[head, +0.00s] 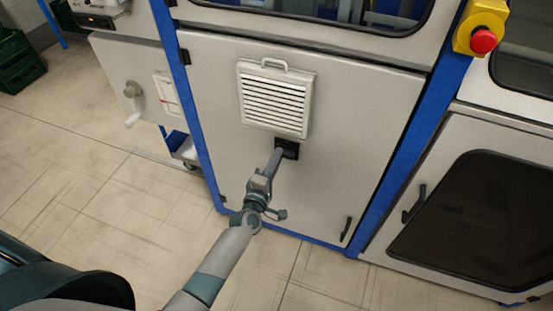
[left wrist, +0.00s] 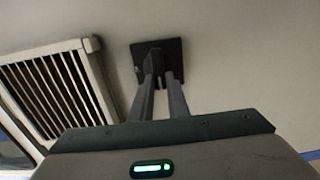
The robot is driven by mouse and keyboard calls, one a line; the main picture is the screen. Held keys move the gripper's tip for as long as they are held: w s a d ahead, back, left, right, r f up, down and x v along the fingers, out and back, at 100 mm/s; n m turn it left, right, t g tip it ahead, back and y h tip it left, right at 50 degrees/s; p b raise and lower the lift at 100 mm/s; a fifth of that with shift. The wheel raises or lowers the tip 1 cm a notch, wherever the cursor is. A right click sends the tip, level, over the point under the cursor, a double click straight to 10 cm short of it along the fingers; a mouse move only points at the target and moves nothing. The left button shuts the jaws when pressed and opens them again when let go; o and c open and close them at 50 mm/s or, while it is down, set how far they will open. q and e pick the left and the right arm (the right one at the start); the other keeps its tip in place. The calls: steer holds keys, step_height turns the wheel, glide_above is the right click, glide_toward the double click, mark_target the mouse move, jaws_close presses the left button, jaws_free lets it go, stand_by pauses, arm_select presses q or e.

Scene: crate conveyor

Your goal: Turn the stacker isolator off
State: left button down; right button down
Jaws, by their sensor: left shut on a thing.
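The isolator is a small black square plate with a black handle (left wrist: 158,60) on the grey cabinet door, below the vent. In the head view the isolator (head: 287,148) shows just past the end of my left arm. My left gripper (head: 278,156) reaches up to it, and its fingers hide part of the handle. In the left wrist view my left gripper (left wrist: 163,85) has its two fingers on either side of the handle, shut on it. The handle's exact angle is hard to tell. My right gripper is not in view.
A white louvred vent (head: 275,97) with a top handle sits just above the isolator. A red emergency button (head: 483,41) on a yellow box is at upper right. Door handles (head: 346,229) stick out at lower right. Tiled floor (head: 90,200) is clear at left.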

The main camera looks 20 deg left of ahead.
arm_select(q)
steer(key=c, duration=1.7)
jaws_free()
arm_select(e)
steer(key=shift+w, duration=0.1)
